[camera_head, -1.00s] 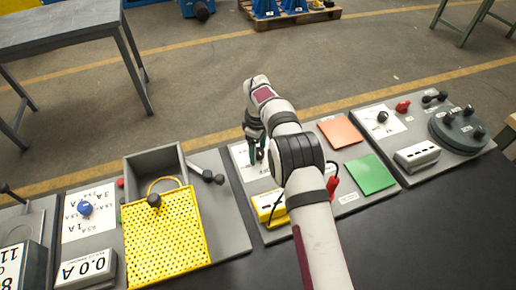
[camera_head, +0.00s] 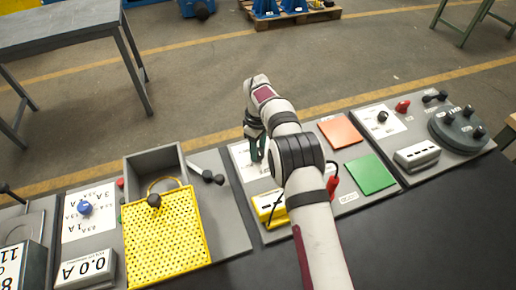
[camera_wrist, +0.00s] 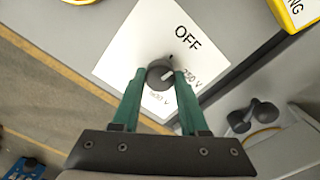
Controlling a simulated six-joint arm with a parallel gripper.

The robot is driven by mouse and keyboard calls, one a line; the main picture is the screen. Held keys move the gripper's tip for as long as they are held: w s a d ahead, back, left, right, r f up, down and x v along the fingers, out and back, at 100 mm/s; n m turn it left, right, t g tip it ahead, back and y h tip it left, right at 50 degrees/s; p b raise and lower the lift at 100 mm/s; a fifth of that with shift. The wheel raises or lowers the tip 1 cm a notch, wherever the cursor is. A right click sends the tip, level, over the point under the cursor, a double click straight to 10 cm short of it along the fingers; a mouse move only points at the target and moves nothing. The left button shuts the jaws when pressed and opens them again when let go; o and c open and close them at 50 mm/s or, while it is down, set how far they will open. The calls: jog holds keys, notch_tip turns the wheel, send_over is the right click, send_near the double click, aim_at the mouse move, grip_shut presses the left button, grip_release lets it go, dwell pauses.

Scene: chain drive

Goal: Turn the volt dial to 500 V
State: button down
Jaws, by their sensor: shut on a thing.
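In the wrist view the volt dial is a dark round knob (camera_wrist: 159,75) on a white card (camera_wrist: 130,48). The card reads OFF, 250 V and 500 V. A white mark on the knob lies at its right side, on the side of the 250 V label (camera_wrist: 192,77); its exact direction is hard to tell. The 500 V label (camera_wrist: 158,97) is partly covered between the fingers. My gripper (camera_wrist: 161,77) is shut on the dial, one green finger on each side. In the head view my gripper (camera_head: 257,150) is over the white card, and the knob is hidden.
A yellow meter (camera_head: 268,207) stands nearer on the same panel, with an orange plate (camera_head: 340,132) and a green plate (camera_head: 369,174) to the right. To the left is a yellow perforated cover (camera_head: 165,240) beside a grey open box (camera_head: 152,162).

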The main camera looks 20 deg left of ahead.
jog(key=m, duration=0.7)
jog(key=shift+w, duration=0.1)
jog(key=m, duration=0.6)
jog(key=shift+m, duration=0.3)
jog(key=m, duration=0.6)
jog(key=shift+d, duration=0.15)
jog(key=m, duration=0.6)
jog(key=shift+m, duration=0.4)
jog(key=shift+c, duration=2.1)
grip_release()
